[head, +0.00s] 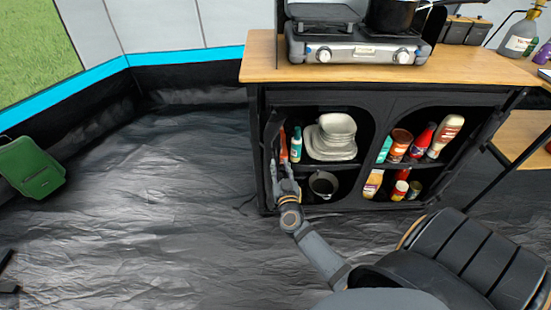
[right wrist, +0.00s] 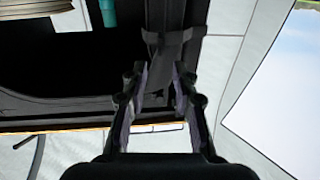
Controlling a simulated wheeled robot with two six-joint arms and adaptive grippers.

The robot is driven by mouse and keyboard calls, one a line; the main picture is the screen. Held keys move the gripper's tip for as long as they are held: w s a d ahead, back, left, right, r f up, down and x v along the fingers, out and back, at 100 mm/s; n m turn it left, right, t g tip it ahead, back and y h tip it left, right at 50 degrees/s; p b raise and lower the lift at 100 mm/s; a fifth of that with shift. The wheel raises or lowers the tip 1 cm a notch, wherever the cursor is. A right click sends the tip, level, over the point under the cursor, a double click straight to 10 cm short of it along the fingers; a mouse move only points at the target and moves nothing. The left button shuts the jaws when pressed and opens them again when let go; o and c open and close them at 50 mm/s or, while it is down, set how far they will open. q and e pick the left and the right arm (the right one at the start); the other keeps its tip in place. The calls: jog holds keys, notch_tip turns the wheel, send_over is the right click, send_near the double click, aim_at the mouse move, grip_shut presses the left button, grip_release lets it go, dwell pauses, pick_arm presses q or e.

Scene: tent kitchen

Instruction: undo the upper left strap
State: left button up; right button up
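The black cabinet (head: 261,130) has two arched openings. A dark vertical roll or post (right wrist: 172,55) runs along the left opening's left side. A dark band, apparently a strap (right wrist: 180,37), crosses it in the right wrist view. I cannot tell in that view whether it is fastened. My right gripper (head: 277,165) is at the left edge of the left opening, small in the head view. In the right wrist view its fingers (right wrist: 162,75) are apart, with the dark post showing between them and the band just beyond the tips. My left gripper is not in view.
The wooden countertop (head: 262,68) bears a camping stove (head: 355,50). White dishes (head: 332,137), a pot (head: 323,185) and several bottles stand on the cabinet shelves. A green bag (head: 32,168) is at the far left. The dark floor (head: 170,215) left of the cabinet is clear.

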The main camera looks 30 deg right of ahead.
aim_at(274, 148)
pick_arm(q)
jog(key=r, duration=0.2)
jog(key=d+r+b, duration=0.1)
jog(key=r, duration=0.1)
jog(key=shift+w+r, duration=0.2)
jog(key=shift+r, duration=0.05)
pick_arm(e)
jog(key=x, duration=0.6)
jog(key=shift+f, duration=0.1)
grip_shut()
